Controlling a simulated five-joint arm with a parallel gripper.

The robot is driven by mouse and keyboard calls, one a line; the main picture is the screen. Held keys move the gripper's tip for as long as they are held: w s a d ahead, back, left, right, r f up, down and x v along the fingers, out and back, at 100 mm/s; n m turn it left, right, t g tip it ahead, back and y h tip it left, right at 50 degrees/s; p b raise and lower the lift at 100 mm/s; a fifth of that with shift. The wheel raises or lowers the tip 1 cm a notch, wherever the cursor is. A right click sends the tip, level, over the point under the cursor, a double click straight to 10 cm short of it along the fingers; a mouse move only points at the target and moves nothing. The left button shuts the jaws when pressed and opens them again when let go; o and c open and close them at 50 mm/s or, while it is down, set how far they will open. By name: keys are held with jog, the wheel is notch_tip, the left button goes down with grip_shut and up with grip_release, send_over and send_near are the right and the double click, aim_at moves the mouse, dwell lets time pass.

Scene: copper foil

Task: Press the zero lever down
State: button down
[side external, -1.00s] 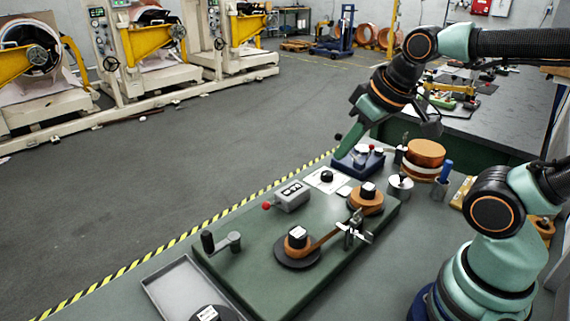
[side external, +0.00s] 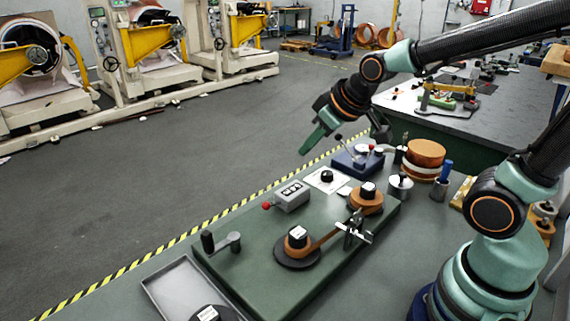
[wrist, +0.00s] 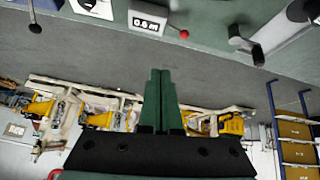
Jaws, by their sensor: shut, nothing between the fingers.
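The lever (side external: 267,206) with a red knob sticks out from the left side of a grey counter box (side external: 292,198) on the green board. It looks like the zero lever. Its red knob (wrist: 184,34) also shows at the top of the wrist view, beside the counter's digit window (wrist: 149,22). My gripper (side external: 304,151) is shut and empty, in the air above and beyond the counter. It is apart from the lever.
A crank handle (side external: 222,241) stands left of the counter. Two copper spools (side external: 298,239) joined by a strip lie in front. A black knob on a white plate (side external: 326,178) and a blue device with upright levers (side external: 359,160) stand behind. Air above the counter is free.

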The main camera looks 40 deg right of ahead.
jog(key=w+f+n+t, duration=0.1)
jog(key=w+f, duration=0.3)
jog(key=w, duration=0.3)
jog(key=shift+f+n+t, duration=0.3)
send_over(272, 204)
jog(key=s, duration=0.1)
jog(key=shift+y, duration=0.3)
jog(key=shift+f, duration=4.1)
jog(key=shift+a+f, duration=0.1)
jog(key=shift+f, duration=0.3)
jog(key=shift+a+f, duration=0.25)
jog(key=shift+f, duration=0.3)
jog(key=shift+a+f, duration=0.25)
jog(key=shift+f, duration=0.3)
jog(key=shift+d+r, duration=0.35)
jog(key=shift+r, duration=0.4)
jog(key=shift+d+r, duration=0.3)
jog(key=shift+r, duration=0.45)
